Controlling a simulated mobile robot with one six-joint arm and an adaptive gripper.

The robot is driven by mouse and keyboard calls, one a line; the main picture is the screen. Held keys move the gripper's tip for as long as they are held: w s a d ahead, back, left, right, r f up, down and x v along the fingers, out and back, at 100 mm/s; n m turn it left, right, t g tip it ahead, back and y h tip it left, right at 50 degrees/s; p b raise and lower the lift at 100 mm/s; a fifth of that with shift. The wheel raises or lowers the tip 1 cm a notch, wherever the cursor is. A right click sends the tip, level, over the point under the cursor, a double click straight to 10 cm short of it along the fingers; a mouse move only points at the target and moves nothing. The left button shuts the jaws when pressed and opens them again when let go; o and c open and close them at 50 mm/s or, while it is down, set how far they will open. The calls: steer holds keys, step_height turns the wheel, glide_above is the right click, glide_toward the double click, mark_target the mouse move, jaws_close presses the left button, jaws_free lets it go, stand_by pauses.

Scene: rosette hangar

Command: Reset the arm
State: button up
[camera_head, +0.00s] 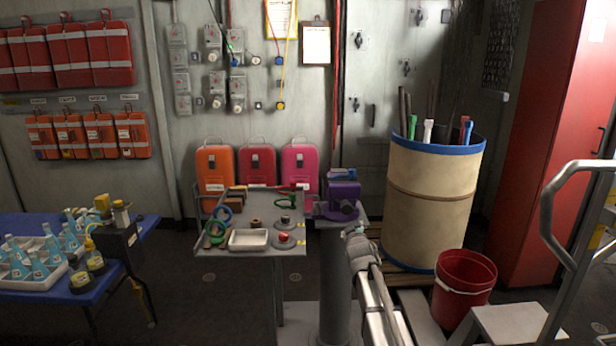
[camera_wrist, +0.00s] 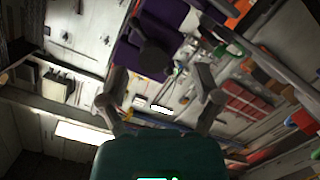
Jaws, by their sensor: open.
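My gripper (camera_wrist: 163,90) shows in the wrist view with its two dark fingers spread wide apart. It is open, and I see nothing held between the fingers. In the head view my arm (camera_head: 376,290) reaches up from the bottom edge, right of the purple vise (camera_head: 343,198) on its grey pedestal. The fingers are too small to make out there. The wrist view is steeply tilted; a dark purple shape (camera_wrist: 135,55) lies beyond the fingers, with the wall and several coloured things behind.
A small grey table (camera_head: 262,270) carries a white tray (camera_head: 249,240) and rings. A large beige drum (camera_head: 432,200) and a red bucket (camera_head: 464,288) stand right of my arm, beside a step ladder (camera_head: 560,250). A blue table (camera_head: 70,292) with flasks is at the left.

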steer(key=s+d+f+m+g, duration=0.1)
steer(key=s+f+m+g, duration=0.1)
steer(key=s+f+g, duration=0.5)
steer(key=s+f+m+g, duration=0.15)
steer(key=s+f, duration=0.35)
steer(key=s, duration=0.6)
steer(key=s+a+f+m+g, duration=0.15)
steer(key=s+g, duration=0.25)
steer(key=s, duration=0.7)
steer(key=s+f+m+g, duration=0.15)
steer(key=s+g, duration=0.25)
steer(key=s, duration=0.7)
step_height(320, 180, up, 17)
steer(key=w+p, duration=0.1)
steer(key=p, duration=1.6)
steer(key=shift+f+y, duration=0.2)
steer(key=shift+y, duration=0.1)
